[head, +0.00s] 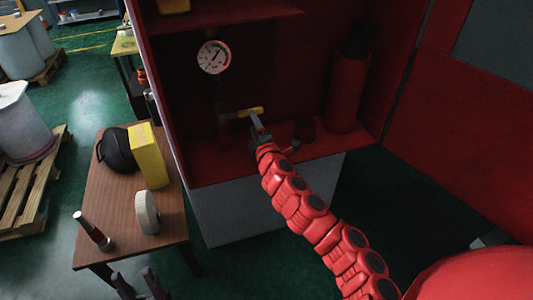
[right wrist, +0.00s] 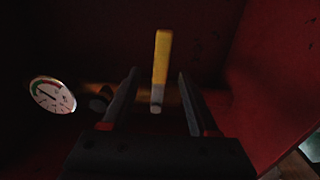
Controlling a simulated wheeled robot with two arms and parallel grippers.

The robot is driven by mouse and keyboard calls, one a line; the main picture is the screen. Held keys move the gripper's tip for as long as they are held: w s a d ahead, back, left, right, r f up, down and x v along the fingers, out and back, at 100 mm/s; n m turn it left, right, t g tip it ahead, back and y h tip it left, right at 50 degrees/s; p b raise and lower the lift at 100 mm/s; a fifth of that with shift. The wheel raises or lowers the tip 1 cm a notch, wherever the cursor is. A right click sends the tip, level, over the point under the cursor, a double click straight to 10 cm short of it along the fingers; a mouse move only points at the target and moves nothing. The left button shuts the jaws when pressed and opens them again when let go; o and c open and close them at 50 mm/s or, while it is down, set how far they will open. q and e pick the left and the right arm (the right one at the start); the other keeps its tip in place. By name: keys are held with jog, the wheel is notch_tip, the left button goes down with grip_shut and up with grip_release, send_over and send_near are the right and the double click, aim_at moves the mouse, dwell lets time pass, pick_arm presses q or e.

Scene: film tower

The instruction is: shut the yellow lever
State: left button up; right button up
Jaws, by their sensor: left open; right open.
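The yellow lever (head: 250,112) is inside the red cabinet, below the gauge, and its handle lies about level across the head view. In the right wrist view the lever (right wrist: 162,58) runs up the picture, with a pale lower end. My right gripper (head: 257,121) is at the lever, open, its fingers on either side of it in the right wrist view (right wrist: 158,78). I cannot tell whether a finger touches it. My left gripper (head: 137,281) is open and empty at the bottom of the head view, by the wooden table's front edge.
A round gauge (head: 214,57) is above the lever. A red cylinder (head: 348,90) stands to its right in the cabinet (head: 220,172). The wooden table (head: 115,215) holds a yellow block (head: 149,157), a black object (head: 117,152), a pale roll (head: 146,212) and a flashlight-like object (head: 92,230).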

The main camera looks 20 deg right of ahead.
jog(key=s+b, duration=0.1)
jog(key=s, duration=1.2)
jog(key=shift+d+b, duration=0.2)
jog(key=shift+b, duration=0.2)
